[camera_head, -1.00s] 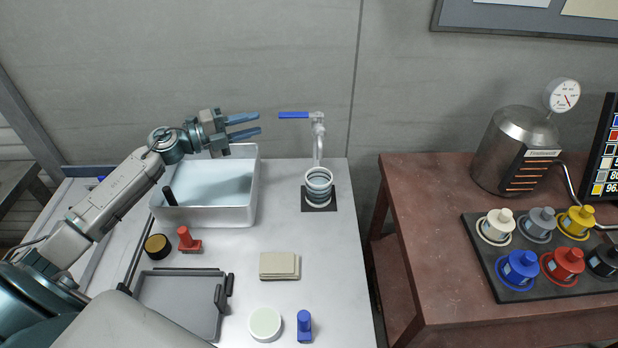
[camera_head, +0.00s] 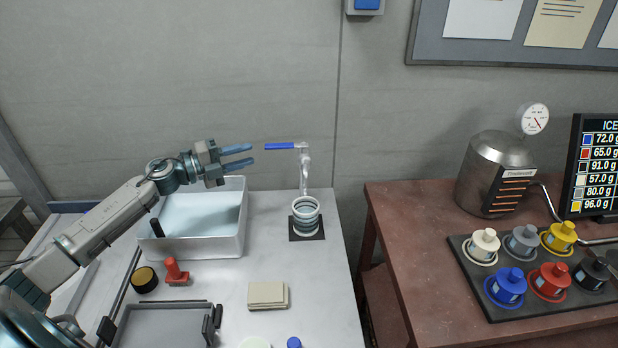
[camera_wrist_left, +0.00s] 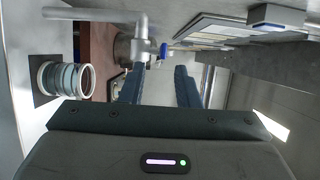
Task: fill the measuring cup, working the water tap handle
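The water tap (camera_head: 304,172) rises at the back of the white table, with its blue handle (camera_head: 280,146) pointing left. The measuring cup (camera_head: 306,208), clear with pale bands, stands upright below the tap on a dark square pad (camera_head: 308,238). I cannot tell its water level. My left gripper (camera_head: 238,157) is open and empty, its two blue fingers pointing right, with tips just left of the handle's end and apart from it. In the left wrist view the cup (camera_wrist_left: 66,79) is at left, and the tap (camera_wrist_left: 141,48) and blue handle end (camera_wrist_left: 163,50) lie beyond the fingers. My right gripper is out of view.
A white basin (camera_head: 240,222) stands below my left wrist. A red stamp-like object (camera_head: 174,268), a black jar (camera_head: 145,280), a beige block (camera_head: 267,295) and a grey tray (camera_head: 160,325) lie nearer. A brown table (camera_head: 400,225) with coloured pots is at right.

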